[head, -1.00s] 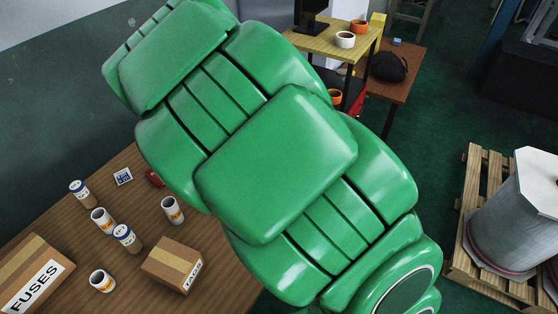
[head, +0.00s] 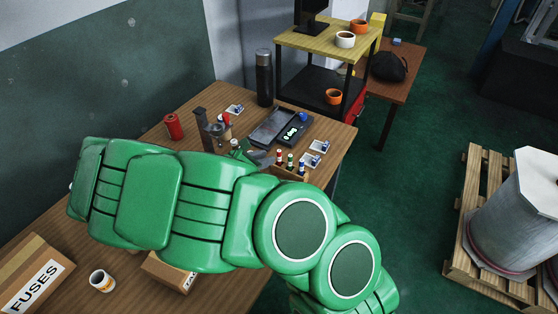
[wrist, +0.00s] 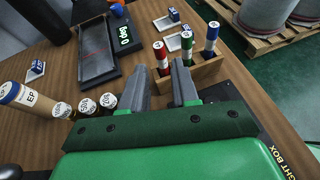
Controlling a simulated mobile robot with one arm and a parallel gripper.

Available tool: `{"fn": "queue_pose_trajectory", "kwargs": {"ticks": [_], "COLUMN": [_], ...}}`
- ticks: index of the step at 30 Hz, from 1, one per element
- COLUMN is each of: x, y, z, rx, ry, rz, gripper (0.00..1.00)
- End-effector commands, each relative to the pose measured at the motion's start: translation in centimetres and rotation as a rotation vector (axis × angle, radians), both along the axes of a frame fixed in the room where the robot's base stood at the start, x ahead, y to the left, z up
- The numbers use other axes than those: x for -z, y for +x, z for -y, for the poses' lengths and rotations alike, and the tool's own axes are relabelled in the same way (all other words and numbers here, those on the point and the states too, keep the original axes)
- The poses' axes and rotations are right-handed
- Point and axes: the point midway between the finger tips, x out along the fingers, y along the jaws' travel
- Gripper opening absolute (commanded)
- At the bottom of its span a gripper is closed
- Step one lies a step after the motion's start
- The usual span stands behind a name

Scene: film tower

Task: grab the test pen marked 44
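Three test pens stand in a wooden rack (wrist: 207,72) in the wrist view: a red one (wrist: 163,60), a green one (wrist: 187,47) and a blue one (wrist: 210,40), each with a white top. The marks on the tops are too small to read, so I cannot tell which is 44. In the head view the red (head: 279,157), green (head: 290,161) and blue (head: 301,167) pens show just right of my arm's end. My gripper (wrist: 161,68) is open and empty, its grey fingertips short of the rack, near the red and green pens.
White-topped canisters (wrist: 84,106) stand left of my gripper. A grey tray device with a lit display (wrist: 98,50) lies beyond. A black light box (wrist: 255,110) is at right. A dark flask (head: 264,78) stands at the table's back.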

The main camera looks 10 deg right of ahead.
Motion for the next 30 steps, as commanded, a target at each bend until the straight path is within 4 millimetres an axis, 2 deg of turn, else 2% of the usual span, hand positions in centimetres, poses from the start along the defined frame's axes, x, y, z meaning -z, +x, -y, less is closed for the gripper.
{"fn": "queue_pose_trajectory", "kwargs": {"ticks": [16, 30], "x": [1.3, 3.3], "y": [1.4, 3.3], "z": [2.4, 5.6], "rx": [0.0, -0.002], "ry": [-0.003, 0.0], "rz": [-0.001, 0.001], "gripper": [0.3, 0.3]}}
